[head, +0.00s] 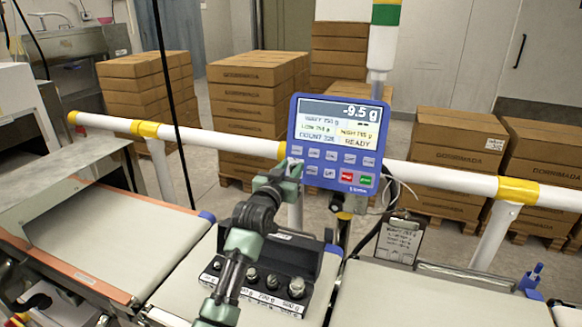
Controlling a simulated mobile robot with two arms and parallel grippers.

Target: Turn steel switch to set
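A blue control panel (338,146) with a screen reading -9.5 g stands in the middle, mounted by the white rail. My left gripper (288,170) is at the panel's lower left corner, its tips overlapping that corner in the picture. I cannot tell whether it touches the panel or how far apart its fingers are. A small dark fitting (337,203) sits just under the panel, right of my gripper. I cannot make out for certain a steel switch or its position marks. My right gripper is not in view.
The white rail (440,176) with yellow bands crosses behind, before stacked cartons (250,105). Cables hang beside the panel.

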